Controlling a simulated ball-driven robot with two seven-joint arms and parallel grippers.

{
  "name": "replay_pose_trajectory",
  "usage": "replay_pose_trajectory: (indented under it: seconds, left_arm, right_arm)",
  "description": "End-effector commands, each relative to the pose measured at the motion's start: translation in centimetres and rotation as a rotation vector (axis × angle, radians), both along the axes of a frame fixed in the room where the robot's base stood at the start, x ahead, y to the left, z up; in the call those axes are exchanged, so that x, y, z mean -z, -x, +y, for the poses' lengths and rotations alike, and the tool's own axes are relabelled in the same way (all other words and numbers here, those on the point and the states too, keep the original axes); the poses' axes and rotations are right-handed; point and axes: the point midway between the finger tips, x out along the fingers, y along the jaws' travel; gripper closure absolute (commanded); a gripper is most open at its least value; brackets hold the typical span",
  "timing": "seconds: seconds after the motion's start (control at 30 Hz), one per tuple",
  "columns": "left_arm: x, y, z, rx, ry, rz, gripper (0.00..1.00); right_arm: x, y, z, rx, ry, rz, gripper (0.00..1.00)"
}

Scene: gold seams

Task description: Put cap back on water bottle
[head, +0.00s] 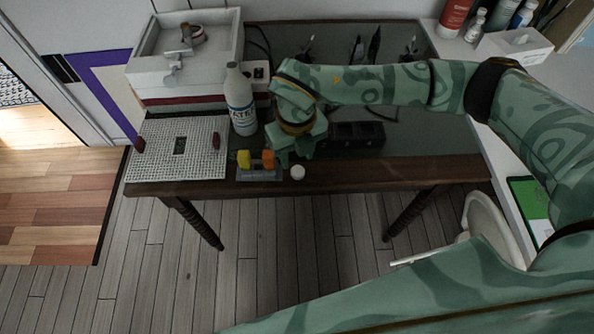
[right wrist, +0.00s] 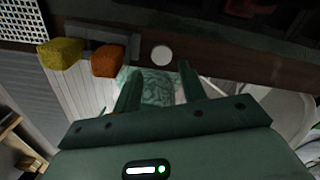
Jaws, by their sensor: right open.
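The white water bottle (head: 239,100) stands upright on the table, left of my right gripper. Its label shows large letters; its mouth is too small to make out. A round white cap (head: 297,172) lies flat near the table's front edge. The cap also shows in the right wrist view (right wrist: 161,55), just beyond and between my fingertips. My right gripper (head: 290,157) points down just behind the cap in the head view. In the right wrist view its two fingers (right wrist: 158,76) are apart with nothing between them. My left gripper is out of view.
Yellow and orange blocks (head: 256,159) sit on a small grey holder left of the cap. A white woven mat (head: 165,165) lies at the table's left, with a white box (head: 150,70) behind it. A dark tray (head: 350,135) stands right of my gripper. The table's front right is clear.

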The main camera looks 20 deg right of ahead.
Motion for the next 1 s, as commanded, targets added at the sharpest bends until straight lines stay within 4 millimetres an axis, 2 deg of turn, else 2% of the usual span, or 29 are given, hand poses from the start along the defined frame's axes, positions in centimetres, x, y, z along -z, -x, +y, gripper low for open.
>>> replay_pose_trajectory:
  seconds: [0.43, 0.57, 0.8, 1.0]
  left_arm:
    - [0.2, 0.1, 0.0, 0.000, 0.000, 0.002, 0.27]
    - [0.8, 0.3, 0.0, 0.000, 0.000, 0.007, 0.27]
    - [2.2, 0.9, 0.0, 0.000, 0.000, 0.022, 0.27]
    - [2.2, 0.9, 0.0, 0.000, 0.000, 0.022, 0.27]
  right_arm:
    - [0.6, 0.0, 0.0, 0.000, -0.001, 0.000, 0.58]
    - [1.9, 0.3, -0.2, 0.000, -0.001, 0.002, 0.58]
    - [5.5, 0.6, -0.4, 0.000, 0.000, 0.003, 0.58]
    - [5.6, 0.5, -0.4, -0.001, 0.000, -0.001, 0.58]
